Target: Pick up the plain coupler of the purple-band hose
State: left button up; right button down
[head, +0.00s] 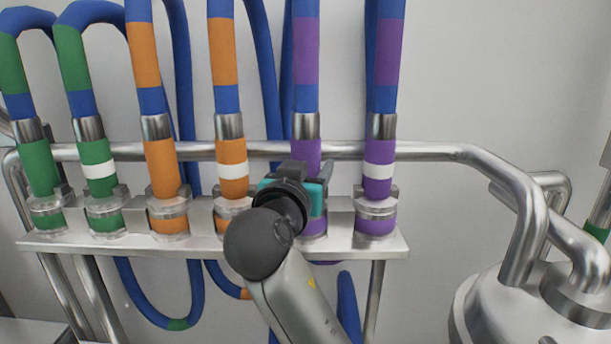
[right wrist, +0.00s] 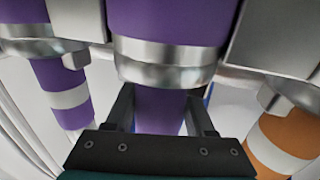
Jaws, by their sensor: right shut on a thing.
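The plain purple coupler (head: 307,151) of the purple-band hose (head: 306,45) stands upright in the rack. Its middle is hidden behind my right gripper (head: 296,180) in the head view. In the right wrist view, my right gripper (right wrist: 160,118) has one finger on each side of the plain coupler (right wrist: 158,108) and is shut on it, close to a silver ring. The other purple coupler, with a white band (head: 378,170), stands just to the right in its own holder. My left gripper is not in view.
The steel rack (head: 395,245) also holds orange couplers (head: 161,168) and green couplers (head: 40,168) to the left. A bent steel pipe (head: 525,230) and a metal vessel (head: 510,310) stand at the right. Blue hoses hang behind and below the rack.

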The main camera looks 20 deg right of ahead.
jog(key=shift+r, duration=0.15)
notch_tip(320, 180, up, 10)
dwell(0.6)
